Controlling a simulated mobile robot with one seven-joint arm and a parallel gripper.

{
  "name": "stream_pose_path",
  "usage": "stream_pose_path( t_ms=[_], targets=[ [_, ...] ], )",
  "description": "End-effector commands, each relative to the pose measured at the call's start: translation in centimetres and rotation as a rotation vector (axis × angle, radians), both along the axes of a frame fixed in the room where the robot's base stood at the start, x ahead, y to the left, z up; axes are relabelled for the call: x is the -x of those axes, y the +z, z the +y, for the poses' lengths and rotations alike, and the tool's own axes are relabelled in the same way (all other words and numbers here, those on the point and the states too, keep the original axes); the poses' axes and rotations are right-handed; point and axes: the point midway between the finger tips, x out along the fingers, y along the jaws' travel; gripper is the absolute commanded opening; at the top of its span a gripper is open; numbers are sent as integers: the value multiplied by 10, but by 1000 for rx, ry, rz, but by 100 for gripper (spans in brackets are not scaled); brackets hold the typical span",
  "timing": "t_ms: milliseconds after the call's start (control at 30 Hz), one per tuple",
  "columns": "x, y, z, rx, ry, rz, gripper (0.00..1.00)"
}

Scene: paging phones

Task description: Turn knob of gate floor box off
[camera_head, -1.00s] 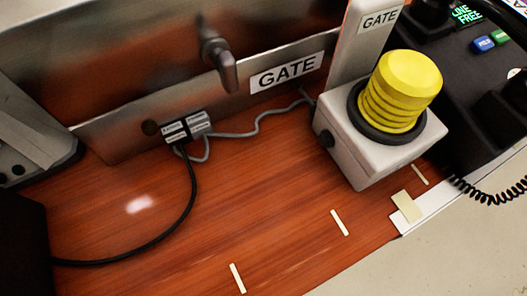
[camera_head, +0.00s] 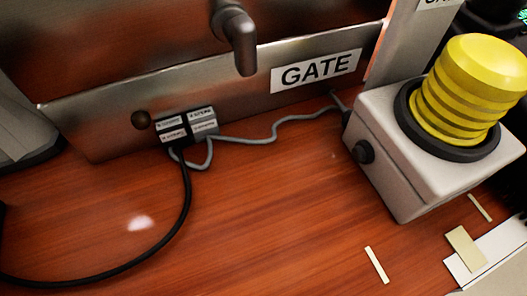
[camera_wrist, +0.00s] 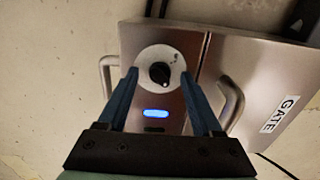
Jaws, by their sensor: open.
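In the wrist view a brushed steel box (camera_wrist: 226,58) with a GATE label (camera_wrist: 279,113) has a black knob (camera_wrist: 160,73) on a round pale plate. A blue light (camera_wrist: 156,113) glows on the panel below the knob. My gripper (camera_wrist: 159,75) is open, its two blue-grey fingers spread on either side of the knob in the picture. I cannot tell whether they touch the box or how far off they are. The gripper does not show in the head view.
Curved handles (camera_wrist: 230,105) flank the knob panel in the wrist view. The head view shows a wooden desk (camera_head: 280,215), a white box (camera_head: 400,190) with a yellow top (camera_head: 470,90) and dark side knob (camera_head: 364,151), a steel GATE-labelled strip (camera_head: 240,90), and cables (camera_head: 180,215).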

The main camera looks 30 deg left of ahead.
Motion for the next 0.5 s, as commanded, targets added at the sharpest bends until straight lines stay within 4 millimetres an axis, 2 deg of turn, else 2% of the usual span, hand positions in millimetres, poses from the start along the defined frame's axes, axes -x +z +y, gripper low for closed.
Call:
stream_pose_path(
  t_ms=[333,367,500],
  targets=[
    [0,-4,0,0,0,0,67],
    [0,-4,0,0,0,0,65],
    [0,-4,0,0,0,0,40]
  ],
)
